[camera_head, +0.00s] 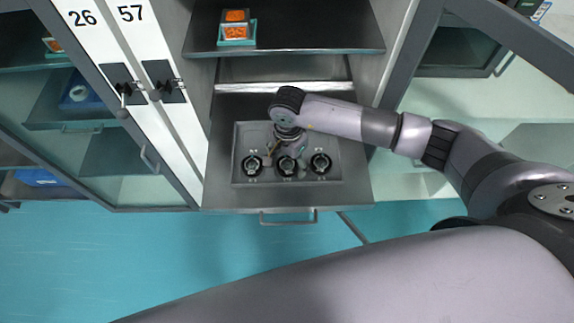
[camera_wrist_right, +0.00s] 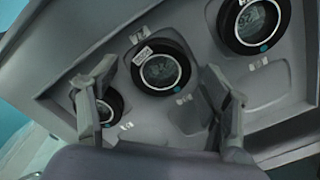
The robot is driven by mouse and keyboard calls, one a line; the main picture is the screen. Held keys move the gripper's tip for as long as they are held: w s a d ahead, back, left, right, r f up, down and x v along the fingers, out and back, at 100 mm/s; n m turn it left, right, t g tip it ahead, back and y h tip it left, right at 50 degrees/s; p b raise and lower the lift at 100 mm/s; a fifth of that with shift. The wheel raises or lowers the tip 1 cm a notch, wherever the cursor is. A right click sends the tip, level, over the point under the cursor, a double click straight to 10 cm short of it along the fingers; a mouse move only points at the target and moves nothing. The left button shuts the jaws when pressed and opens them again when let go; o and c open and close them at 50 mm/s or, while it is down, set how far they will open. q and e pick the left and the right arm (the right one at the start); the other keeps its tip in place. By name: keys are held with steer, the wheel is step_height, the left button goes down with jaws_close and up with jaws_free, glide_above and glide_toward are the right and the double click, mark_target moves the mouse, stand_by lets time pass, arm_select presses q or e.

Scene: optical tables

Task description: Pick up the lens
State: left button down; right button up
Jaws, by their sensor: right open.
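Three round lenses in black mounts sit in a row in a grey tray (camera_head: 335,135) inside a pulled-out drawer: a left lens (camera_head: 251,166), a middle lens (camera_head: 287,167) and a right lens (camera_head: 320,164). My right gripper (camera_head: 287,147) is above the tray, close to the middle lens. In the wrist view my right gripper (camera_wrist_right: 165,82) is open and empty. One lens (camera_wrist_right: 161,71) shows between its fingers, with another lens (camera_wrist_right: 253,22) at upper right. A third lens (camera_wrist_right: 113,104) is partly hidden behind the left finger. My left gripper is out of view.
An orange-and-teal box (camera_head: 236,29) stands on the shelf (camera_head: 300,30) above the drawer. Cabinet doors (camera_head: 150,100) stand at the left, and a framed glass door (camera_head: 470,100) is at the right. The drawer handle (camera_head: 288,220) faces the clear teal floor (camera_head: 200,255).

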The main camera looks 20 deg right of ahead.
mark_target(288, 163)
steer(key=shift+c, duration=0.4)
steer(key=c, duration=1.2)
steer(key=shift+o, duration=0.2)
step_height(288, 163, up, 18)
steer(key=p, duration=0.9)
steer(key=shift+p, duration=0.35)
